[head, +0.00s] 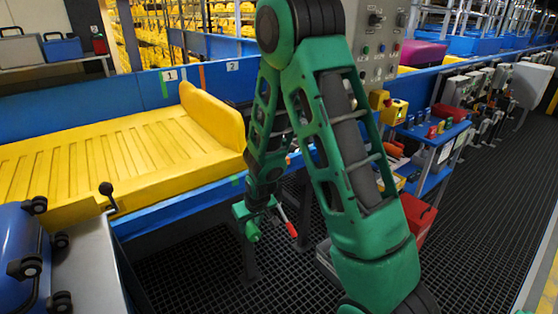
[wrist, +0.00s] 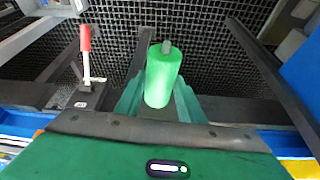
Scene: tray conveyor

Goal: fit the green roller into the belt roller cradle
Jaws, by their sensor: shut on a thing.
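The green roller (wrist: 163,75) points away from my gripper in the wrist view, with a grey shaft end at its far tip. My gripper (wrist: 158,98) is shut on it, with green fingers on both sides of its near end. In the head view, my gripper (head: 249,212) hangs low beside the conveyor, with the roller (head: 253,232) below it. A red-handled lever (wrist: 86,45) on a dark bracket stands left of the roller in the wrist view. The lever (head: 290,228) shows just right of the gripper in the head view. I cannot clearly make out the cradle.
A yellow tray (head: 120,150) lies on the blue-edged conveyor at left. A blue suitcase (head: 22,260) stands at front left. A blue tool cart (head: 432,145) and a red bin (head: 417,215) stand right of my arm. Dark grating floor (head: 470,200) is open at right.

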